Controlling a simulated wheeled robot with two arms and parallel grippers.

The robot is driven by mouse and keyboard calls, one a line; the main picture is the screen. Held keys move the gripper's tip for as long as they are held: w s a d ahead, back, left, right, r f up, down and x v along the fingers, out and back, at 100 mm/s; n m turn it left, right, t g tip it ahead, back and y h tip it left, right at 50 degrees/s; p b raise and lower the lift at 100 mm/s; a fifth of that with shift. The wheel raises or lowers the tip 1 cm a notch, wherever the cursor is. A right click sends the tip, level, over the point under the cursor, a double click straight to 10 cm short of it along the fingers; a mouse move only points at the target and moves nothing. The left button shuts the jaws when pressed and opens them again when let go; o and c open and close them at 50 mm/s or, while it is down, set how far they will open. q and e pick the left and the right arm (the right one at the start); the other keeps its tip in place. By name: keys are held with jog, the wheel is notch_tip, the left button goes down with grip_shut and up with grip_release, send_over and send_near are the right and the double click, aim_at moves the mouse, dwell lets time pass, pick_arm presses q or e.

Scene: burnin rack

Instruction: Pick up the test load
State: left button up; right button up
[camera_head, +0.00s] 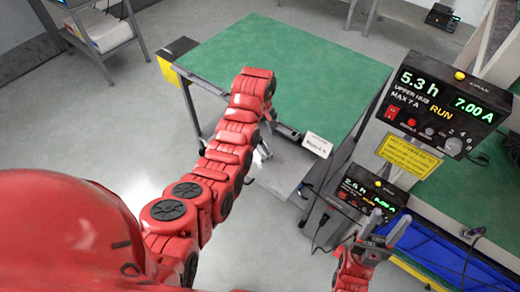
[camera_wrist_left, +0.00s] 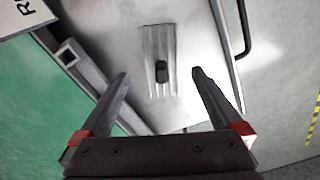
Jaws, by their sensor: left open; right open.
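In the left wrist view a ribbed silver block (camera_wrist_left: 154,40) with a dark oval on it, which looks like the test load, lies on a pale metal shelf (camera_wrist_left: 105,30). My left gripper (camera_wrist_left: 160,75) is open, with its two fingers on either side of the block's near end and empty space between; I cannot tell how far above it they are. In the head view my left gripper (camera_head: 264,150) is mostly hidden by its red arm, over the grey lower shelf (camera_head: 280,178) of the green-topped cart. The block is not clear there. My right gripper (camera_head: 384,226) is open and empty.
The green cart top (camera_head: 290,65) is bare and stands close to my left arm. A white sign (camera_head: 317,145) is at its near edge. Two display units (camera_head: 440,105) (camera_head: 372,197) with cables and a blue bin (camera_head: 440,255) are at the right.

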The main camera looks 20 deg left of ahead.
aim_at(260, 143)
pick_arm(q)
jog(key=shift+s+f, duration=0.1)
jog(key=shift+f, duration=0.25)
notch_tip(260, 143, down, 4)
jog(key=shift+a+r+p, duration=0.1)
jog(key=shift+p, duration=1)
jog(key=shift+f, duration=0.55)
jog(key=shift+c, duration=0.2)
grip_shut()
jog(key=shift+r, duration=0.1)
